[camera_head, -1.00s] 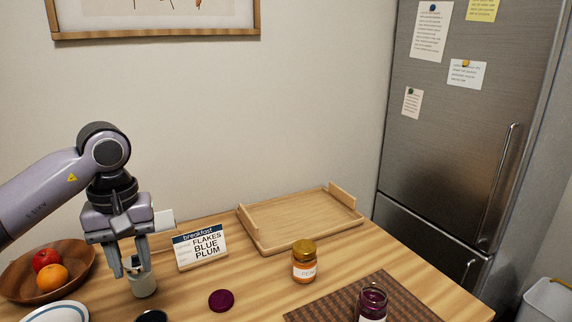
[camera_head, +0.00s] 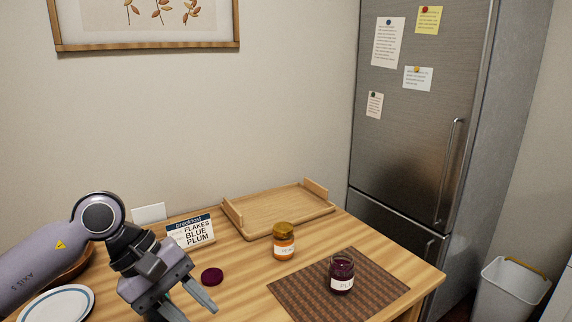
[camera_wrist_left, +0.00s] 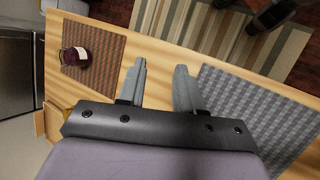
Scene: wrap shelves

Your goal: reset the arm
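My left gripper (camera_head: 188,309) is at the lower left of the head view, angled down to the right over the table's front. In the left wrist view its two fingers (camera_wrist_left: 159,80) stand apart with nothing between them. Bare wooden table shows beyond the fingertips. My left arm (camera_head: 50,255) comes in from the left and hides part of the table behind it. My right gripper is in neither view.
The table holds a purple lid (camera_head: 212,276), a breakfast card (camera_head: 192,233), a wooden tray (camera_head: 278,211), an orange jar (camera_head: 284,243), and a dark plum jar (camera_head: 342,273) on a brown mat (camera_head: 383,290). A plate (camera_head: 58,304) lies left. A grey mat (camera_wrist_left: 262,112) shows in the wrist view.

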